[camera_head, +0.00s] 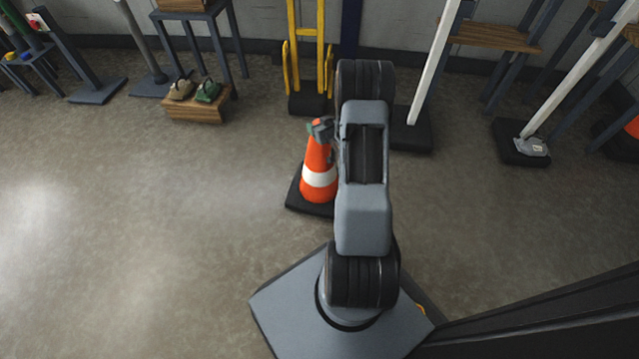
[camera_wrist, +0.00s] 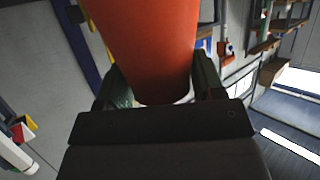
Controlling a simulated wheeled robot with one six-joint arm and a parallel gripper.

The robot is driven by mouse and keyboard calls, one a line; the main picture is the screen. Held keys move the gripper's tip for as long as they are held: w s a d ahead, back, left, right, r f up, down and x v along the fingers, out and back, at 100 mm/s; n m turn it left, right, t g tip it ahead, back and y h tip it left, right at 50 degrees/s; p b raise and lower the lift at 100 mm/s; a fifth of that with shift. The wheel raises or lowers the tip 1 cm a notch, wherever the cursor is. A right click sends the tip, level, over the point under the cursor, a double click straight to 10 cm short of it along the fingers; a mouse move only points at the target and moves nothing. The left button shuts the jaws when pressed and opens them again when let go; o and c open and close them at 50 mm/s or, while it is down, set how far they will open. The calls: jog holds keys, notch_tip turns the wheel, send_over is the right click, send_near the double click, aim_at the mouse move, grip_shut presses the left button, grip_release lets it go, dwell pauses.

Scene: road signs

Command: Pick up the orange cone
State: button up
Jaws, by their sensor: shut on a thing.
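The orange cone (camera_head: 317,160) has a white band and a black square base. It stands at the centre of the head view, partly hidden behind my arm. Its base looks to be on the floor, but I cannot tell whether it touches. My gripper (camera_head: 321,128) is at the cone's top. In the wrist view the orange cone (camera_wrist: 148,45) fills the space between the two fingers of my gripper (camera_wrist: 155,88), which is shut on it.
A yellow frame (camera_head: 307,50) on a black base stands behind the cone. A wooden box (camera_head: 198,107) with shoes on it is at the back left. White slanted posts (camera_head: 434,70) on black bases stand to the right. The floor (camera_head: 150,230) at the left is clear.

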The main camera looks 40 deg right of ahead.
grip_shut()
jog(key=shift+w+r, duration=0.1)
jog(key=shift+r, duration=0.05)
jog(key=shift+r+p, duration=1)
jog(key=shift+r, duration=0.35)
jog(key=s+d+r+p, duration=0.3)
jog(key=s+r+p, duration=0.3)
jog(key=s+r, duration=0.4)
jog(key=shift+s+p, duration=0.3)
jog(key=shift+s, duration=1.6)
jog(key=shift+r, duration=0.1)
